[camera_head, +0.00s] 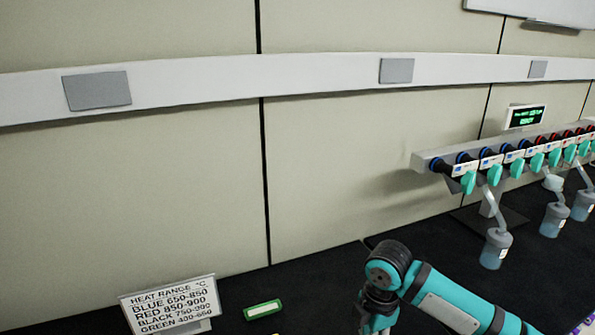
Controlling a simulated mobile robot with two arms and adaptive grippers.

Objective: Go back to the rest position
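My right arm, teal and dark grey, comes in from the bottom right and bends down at a joint near the bottom centre. Its lower part runs out of the frame at the bottom edge, so my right gripper does not show. My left arm and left gripper are not in view. The freeze dryer's manifold (433,160) stands at the right by the wall, with several teal valves along it. Several flasks hang below it, the nearest one (495,249) close to the dark table.
A heat-range sign (170,303) stands at the lower left on the dark table (310,285). A green-edged label (262,309) lies beside it. A small display (525,117) with green text stands above the manifold. The table between the label and my arm looks clear.

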